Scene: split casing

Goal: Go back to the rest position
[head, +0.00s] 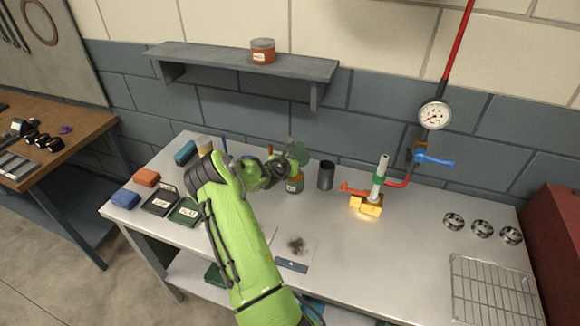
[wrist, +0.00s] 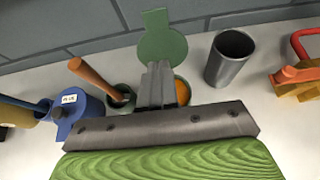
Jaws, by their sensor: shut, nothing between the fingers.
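My green arm reaches over the grey workbench (head: 400,230) from the front. My gripper (head: 289,165) is above the back middle of the bench, over an orange-and-green jar (head: 295,185). In the wrist view, the fingers of my gripper (wrist: 157,85) are together with nothing between them. They partly hide the jar, whose orange inside (wrist: 183,92) shows to their right. A green round lid (wrist: 162,42) stands up behind the fingers. I cannot tell whether the fingertips touch the jar.
A dark metal cup (head: 326,176) stands right of the jar. Farther right are a brass valve block (head: 366,206) with a pipe and a wire rack (head: 492,290). A green pot with an orange-handled tool (wrist: 95,78) and a blue container (wrist: 78,112) stand left. A shelf (head: 215,57) hangs above.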

